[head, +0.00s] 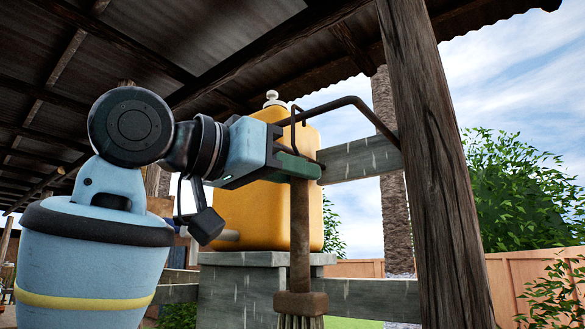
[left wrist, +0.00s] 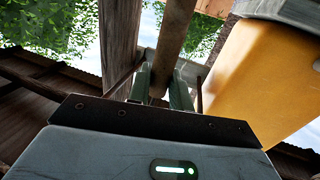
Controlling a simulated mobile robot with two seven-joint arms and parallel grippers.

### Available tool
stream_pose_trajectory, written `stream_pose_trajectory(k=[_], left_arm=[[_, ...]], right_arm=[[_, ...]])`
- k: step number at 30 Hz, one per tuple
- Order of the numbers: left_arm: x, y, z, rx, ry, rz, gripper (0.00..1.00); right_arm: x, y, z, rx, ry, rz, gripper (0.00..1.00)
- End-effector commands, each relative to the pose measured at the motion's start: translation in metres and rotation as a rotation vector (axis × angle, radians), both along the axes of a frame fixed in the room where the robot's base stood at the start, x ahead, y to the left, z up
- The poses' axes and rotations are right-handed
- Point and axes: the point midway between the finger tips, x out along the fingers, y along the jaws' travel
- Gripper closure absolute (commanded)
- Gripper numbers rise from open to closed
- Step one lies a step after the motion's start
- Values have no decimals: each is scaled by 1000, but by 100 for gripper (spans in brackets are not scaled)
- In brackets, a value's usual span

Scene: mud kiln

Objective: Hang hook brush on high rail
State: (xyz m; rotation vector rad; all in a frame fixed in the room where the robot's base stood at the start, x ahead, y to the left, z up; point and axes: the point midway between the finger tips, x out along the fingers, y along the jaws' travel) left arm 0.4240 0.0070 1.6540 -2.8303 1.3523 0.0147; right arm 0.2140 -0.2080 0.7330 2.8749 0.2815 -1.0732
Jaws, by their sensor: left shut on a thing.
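The hook brush (head: 300,230) hangs upright, with a brown wooden handle, a block head and bristles cut off by the bottom edge. My left gripper (head: 300,168) is shut on the upper handle; in the left wrist view the handle (left wrist: 173,45) runs between its fingers (left wrist: 160,90). The thin dark hook (head: 293,115) rises above the gripper. The high rail (head: 340,102), a bent dark bar, reaches left from the wooden post. The hook's top overlaps the rail's left part in the head view; whether it is over the rail or touching it, I cannot tell. My right gripper is out of view.
A yellow tank (head: 240,200) stands on a grey stand (head: 240,285) just behind the gripper. A thick wooden post (head: 435,160) stands at the right, with a grey cross board (head: 360,158) behind. A corrugated roof covers the top.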

Motion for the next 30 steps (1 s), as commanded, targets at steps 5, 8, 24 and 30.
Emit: stream_pose_trajectory(k=[5, 8, 24, 30], left_arm=[[0, 0, 0, -1, -1, 0, 69], [0, 0, 0, -1, -1, 0, 56], [-17, 22, 1, 0, -3, 3, 54], [-37, 46, 1, 0, -3, 1, 54]], right_arm=[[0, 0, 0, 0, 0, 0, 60], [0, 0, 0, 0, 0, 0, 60], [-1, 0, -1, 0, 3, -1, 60], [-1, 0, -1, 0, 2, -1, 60]])
